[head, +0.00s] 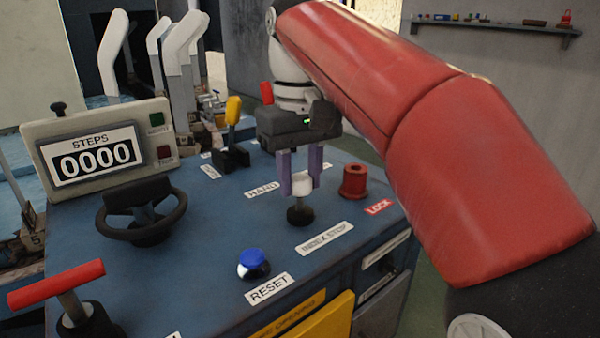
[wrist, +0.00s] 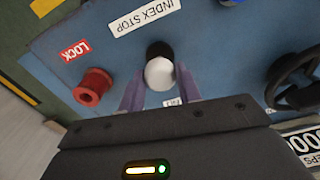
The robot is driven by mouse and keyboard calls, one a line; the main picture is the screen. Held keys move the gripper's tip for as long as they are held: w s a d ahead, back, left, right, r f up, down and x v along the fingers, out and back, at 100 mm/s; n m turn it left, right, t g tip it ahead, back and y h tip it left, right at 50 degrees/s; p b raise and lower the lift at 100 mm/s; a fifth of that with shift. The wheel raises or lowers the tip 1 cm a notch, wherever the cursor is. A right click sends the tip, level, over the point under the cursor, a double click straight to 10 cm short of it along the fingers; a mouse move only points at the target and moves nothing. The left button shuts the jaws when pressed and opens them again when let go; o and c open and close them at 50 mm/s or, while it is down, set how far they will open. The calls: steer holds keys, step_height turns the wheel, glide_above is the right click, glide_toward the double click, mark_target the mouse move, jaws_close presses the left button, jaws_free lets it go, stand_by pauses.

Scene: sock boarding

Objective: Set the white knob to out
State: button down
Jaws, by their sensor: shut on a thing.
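The white knob (head: 302,184) stands on a dark round base on the blue console, behind the INDEX STOP label (head: 325,238). My gripper (head: 301,182) points down over it, its two purple fingers on either side of the knob, shut on it. In the wrist view the white knob (wrist: 159,73) shows between the purple fingertips (wrist: 160,92), with its black base beyond it. No marking for out is readable, so I cannot tell the knob's setting.
A red LOCK spool (head: 354,181) stands close to the right of the knob. A blue RESET button (head: 252,262) is in front, a black handwheel (head: 143,210) and the STEPS counter (head: 100,150) at left. A yellow-tipped lever (head: 233,112) stands behind left.

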mark_target(300, 177)
steer(key=shift+r+p, duration=1.65)
steer(key=shift+p, duration=0.3)
steer(key=shift+f, duration=0.1)
steer(key=c, duration=1)
jaws_free()
steer(key=shift+o, duration=0.2)
